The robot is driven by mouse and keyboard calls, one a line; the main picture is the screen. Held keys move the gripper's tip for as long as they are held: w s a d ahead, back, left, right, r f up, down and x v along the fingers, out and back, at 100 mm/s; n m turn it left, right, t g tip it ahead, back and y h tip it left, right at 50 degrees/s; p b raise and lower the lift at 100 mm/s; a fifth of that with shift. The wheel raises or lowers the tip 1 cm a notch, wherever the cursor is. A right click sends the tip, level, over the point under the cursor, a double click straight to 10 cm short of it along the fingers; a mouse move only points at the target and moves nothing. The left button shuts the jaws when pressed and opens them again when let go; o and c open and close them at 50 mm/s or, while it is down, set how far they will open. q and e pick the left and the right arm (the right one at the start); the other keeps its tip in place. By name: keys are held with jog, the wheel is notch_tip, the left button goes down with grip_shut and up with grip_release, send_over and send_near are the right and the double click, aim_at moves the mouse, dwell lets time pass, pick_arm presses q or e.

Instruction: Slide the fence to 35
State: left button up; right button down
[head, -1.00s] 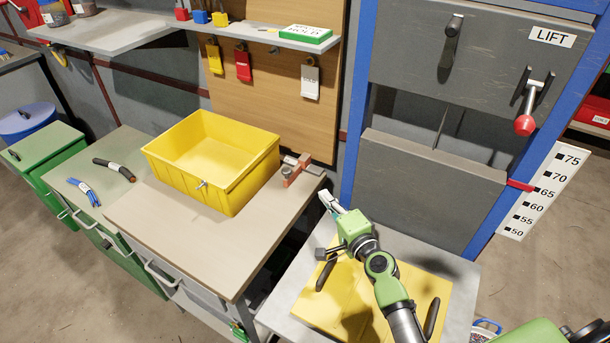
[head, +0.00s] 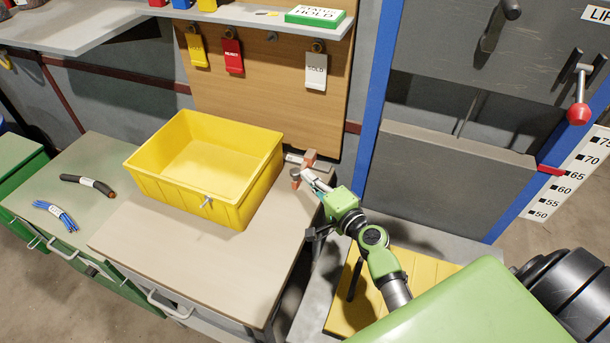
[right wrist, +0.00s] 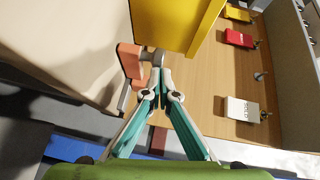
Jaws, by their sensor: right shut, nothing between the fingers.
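The likely fence is a small orange-red block (head: 309,158) with a grey round knob, at the back right edge of the beige worktop (head: 200,255), just right of the yellow bin. A pale strip lies beside it; no numbers on it are readable. In the right wrist view the orange block (right wrist: 131,62) shows close ahead, its grey knob right at my fingertips. My right gripper (head: 312,180) is shut and empty, its tips beside the block; the same gripper (right wrist: 160,78) shows in the wrist view. I cannot tell whether they touch. My left gripper is out of view.
The yellow bin (head: 238,212) stands close left of the block. A wooden board (head: 265,70) with hanging tags rises behind. Blue wires (head: 57,217) and a black cable (head: 85,183) lie on the green cabinet. A lift scale (head: 565,180) stands right. The worktop's front is clear.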

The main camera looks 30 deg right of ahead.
aim_at(293, 173)
jog(key=shift+d+f, duration=0.1)
jog(key=w+a, duration=0.3)
jog(key=w, duration=0.1)
jog(key=shift+a, duration=0.15)
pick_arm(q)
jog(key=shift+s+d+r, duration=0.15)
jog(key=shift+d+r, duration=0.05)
pick_arm(e)
jog(key=shift+s, duration=0.1)
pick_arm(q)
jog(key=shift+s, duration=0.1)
